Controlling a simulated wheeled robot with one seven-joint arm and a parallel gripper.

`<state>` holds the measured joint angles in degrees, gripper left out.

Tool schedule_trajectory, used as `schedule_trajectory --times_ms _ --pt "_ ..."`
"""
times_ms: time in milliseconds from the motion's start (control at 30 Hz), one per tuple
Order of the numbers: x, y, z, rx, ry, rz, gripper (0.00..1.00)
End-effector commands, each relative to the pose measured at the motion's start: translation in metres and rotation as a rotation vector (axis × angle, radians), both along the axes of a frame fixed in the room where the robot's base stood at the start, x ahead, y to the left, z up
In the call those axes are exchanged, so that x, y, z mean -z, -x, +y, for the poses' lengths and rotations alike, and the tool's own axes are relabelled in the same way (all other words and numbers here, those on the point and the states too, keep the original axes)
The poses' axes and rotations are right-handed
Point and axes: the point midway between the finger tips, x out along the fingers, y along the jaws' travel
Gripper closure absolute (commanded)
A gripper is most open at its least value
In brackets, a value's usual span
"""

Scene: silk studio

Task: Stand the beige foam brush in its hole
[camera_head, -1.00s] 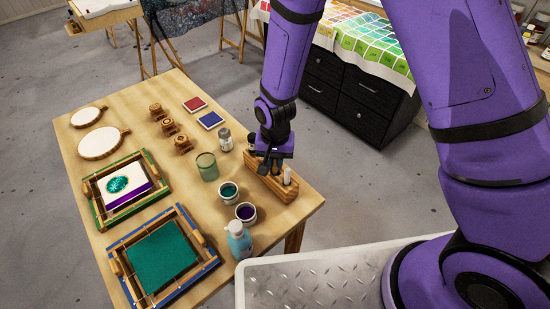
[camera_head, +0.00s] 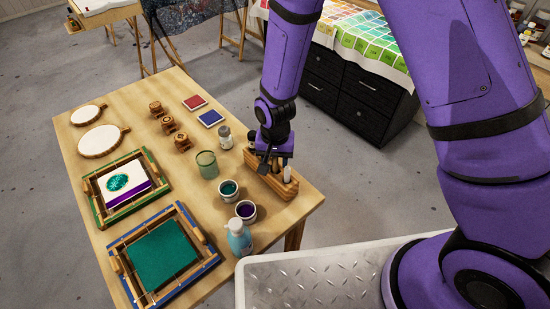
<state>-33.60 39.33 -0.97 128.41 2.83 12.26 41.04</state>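A wooden block (camera_head: 274,184) stands near the right edge of the table, with upright brushes or handles in it. A pale, light-coloured upright piece (camera_head: 287,174) stands at its near right end. I cannot tell whether this is the beige foam brush. My gripper (camera_head: 273,163) points down right over the middle of the block. Its dark fingers are small in the head view, and I cannot tell whether they hold anything. The gripper and wrist hide part of the block and its holes.
To the left of the block stand a green glass jar (camera_head: 207,165), a small bottle (camera_head: 225,138), a teal pot (camera_head: 229,190), a purple pot (camera_head: 246,211) and a pale blue bottle (camera_head: 238,238). Two framed screens lie further left. A dark drawer cabinet (camera_head: 352,95) stands behind.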

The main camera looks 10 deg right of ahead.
Motion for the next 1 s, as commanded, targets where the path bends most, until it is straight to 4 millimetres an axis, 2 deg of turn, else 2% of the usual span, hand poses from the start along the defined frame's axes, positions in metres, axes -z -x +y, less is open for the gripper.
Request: schedule_trajectory --times_ms 267,433,1000 --pt "-0.001 0.0 0.0 0.0 0.0 0.0 0.52" --pt "-0.01 0.0 0.0 0.0 -0.001 -0.001 0.52" --pt "-0.096 0.0 0.0 0.0 -0.002 -0.002 0.52"
